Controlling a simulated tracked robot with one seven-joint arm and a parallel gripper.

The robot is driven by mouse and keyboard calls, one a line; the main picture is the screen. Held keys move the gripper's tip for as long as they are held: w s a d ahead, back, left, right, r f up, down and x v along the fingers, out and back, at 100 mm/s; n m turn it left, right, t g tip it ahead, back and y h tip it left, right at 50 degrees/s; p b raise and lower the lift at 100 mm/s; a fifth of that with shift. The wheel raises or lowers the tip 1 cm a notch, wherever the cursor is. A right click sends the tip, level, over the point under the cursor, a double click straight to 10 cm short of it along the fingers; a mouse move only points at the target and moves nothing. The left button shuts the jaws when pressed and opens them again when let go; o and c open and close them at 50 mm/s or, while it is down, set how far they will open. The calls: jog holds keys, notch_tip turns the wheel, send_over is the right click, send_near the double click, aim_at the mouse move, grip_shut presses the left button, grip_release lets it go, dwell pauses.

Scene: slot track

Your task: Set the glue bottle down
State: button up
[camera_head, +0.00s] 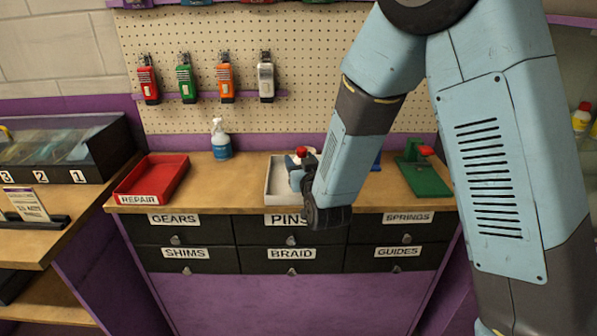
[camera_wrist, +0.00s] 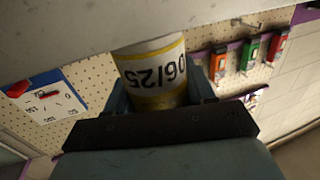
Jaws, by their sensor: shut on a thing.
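The glue bottle (camera_wrist: 152,72) is white with yellow bands and the print "06/25", upside down in the wrist view. My gripper (camera_wrist: 150,92) is shut on it, with one finger on each side. In the head view my gripper (camera_head: 306,171) is over the pale grey tray (camera_head: 275,188) on the wooden bench. A red cap and a small white part show there beside my wrist. My arm hides the bottle's base and the tray's right side, so I cannot tell whether the bottle touches the tray.
A red REPAIR tray (camera_head: 152,181) and a blue-labelled spray bottle (camera_head: 221,141) stand left on the bench (camera_head: 225,190). A green fixture (camera_head: 424,176) stands right. Labelled drawers (camera_head: 290,230) are below, and a pegboard (camera_head: 330,75) with hanging tools is behind. Bench between red and grey trays is clear.

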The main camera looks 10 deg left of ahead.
jog(key=shift+w+a+f, duration=0.1)
jog(key=shift+a+f, duration=0.05)
jog(key=shift+f, duration=1.65)
jog(key=o, duration=1.1)
jog(key=shift+c, duration=0.2)
